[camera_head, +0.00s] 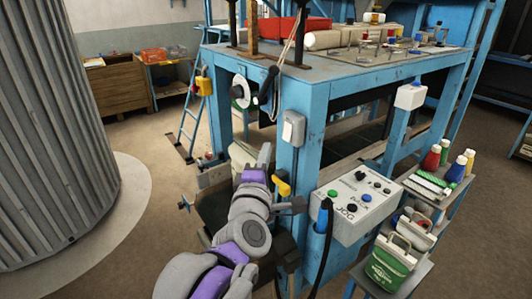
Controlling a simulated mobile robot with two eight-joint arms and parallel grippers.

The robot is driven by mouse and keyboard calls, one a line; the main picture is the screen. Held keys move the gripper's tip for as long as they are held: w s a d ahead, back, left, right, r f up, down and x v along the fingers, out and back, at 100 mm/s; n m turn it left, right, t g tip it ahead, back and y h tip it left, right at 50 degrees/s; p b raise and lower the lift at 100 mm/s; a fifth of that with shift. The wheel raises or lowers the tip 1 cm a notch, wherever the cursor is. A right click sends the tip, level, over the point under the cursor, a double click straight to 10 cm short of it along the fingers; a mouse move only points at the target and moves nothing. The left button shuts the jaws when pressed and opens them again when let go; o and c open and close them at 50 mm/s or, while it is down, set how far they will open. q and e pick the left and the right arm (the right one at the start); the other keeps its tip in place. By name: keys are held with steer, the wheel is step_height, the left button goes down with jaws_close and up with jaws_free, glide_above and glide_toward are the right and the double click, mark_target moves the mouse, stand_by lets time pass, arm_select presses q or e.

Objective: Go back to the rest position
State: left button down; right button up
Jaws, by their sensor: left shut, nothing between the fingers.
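My left gripper (265,153) is at the end of my grey and purple arm, which comes in from the bottom, left of centre. It is shut, and I see nothing held in it. It points up and away, in front of the left leg of a blue workbench (312,110). A yellow handle (281,185) is just right of my left wrist; I cannot tell whether they touch. My right gripper is not in view.
A grey control box marked JOG (355,205) is right of my arm. A large ribbed grey cylinder (50,150) fills the left. Floor between cylinder and bench is partly clear.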

arm_select(q)
steer(key=s+a+f+m+g+y, duration=0.1)
steer(key=s+a+f+m+g, duration=0.3)
steer(key=s+f, duration=0.4)
steer(key=s+a+f+m+g+y, duration=0.1)
steer(key=s+a+f+m+g, duration=0.3)
steer(key=f, duration=1)
steer(key=s+a+f+m+g+y, duration=0.1)
steer(key=s+a+f+m+g, duration=0.4)
steer(key=s+a+f+m, duration=0.4)
steer(key=s+f, duration=0.3)
steer(key=s, duration=0.2)
steer(key=shift+f, duration=0.1)
